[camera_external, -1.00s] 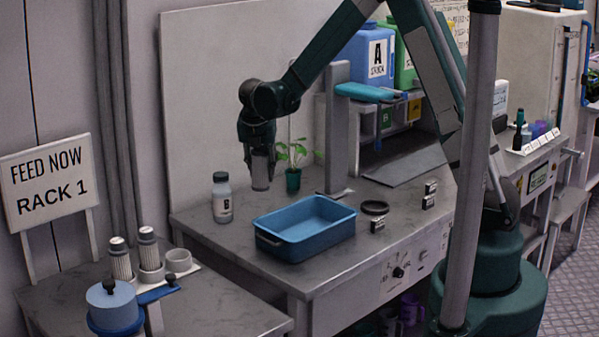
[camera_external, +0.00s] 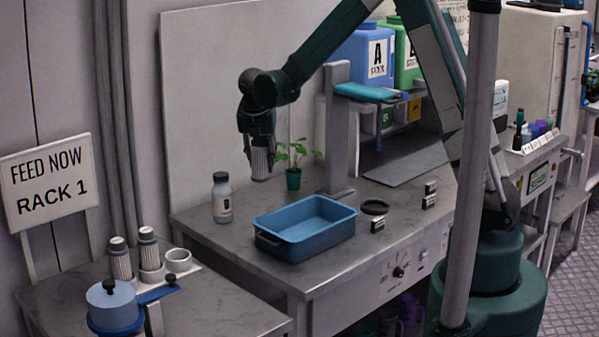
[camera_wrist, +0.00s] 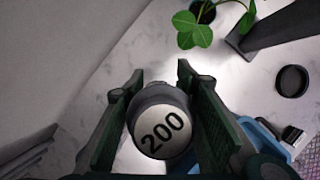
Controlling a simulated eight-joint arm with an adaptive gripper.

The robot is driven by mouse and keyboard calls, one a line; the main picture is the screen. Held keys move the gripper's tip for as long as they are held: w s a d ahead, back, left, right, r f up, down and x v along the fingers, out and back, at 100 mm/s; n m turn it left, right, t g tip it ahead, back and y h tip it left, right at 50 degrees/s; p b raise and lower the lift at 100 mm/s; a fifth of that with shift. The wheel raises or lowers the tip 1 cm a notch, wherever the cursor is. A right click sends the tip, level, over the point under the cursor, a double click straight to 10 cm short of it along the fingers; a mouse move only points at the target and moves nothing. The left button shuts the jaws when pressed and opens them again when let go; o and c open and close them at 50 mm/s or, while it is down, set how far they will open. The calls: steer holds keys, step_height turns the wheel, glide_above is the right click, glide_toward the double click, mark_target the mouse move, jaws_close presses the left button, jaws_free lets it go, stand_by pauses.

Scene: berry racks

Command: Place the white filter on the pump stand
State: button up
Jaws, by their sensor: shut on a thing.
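My gripper (camera_external: 257,138) is shut on a pale ribbed filter (camera_external: 262,163) with a grey lower end. It holds the filter upright above the back of the workbench, between the labelled bottle and the potted plant. In the wrist view the filter's round end (camera_wrist: 163,132) reads "200" and sits between the two fingers. I cannot tell which part is the pump stand.
A blue tray (camera_external: 305,250) sits empty at the bench front. A white bottle (camera_external: 222,198) stands left of the gripper, a plant (camera_external: 293,178) and a grey upright post (camera_external: 337,130) to its right. A blue lidded pot (camera_external: 113,308) stands by the holder.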

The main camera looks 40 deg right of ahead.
mark_target(267, 177)
steer(key=shift+f, duration=0.1)
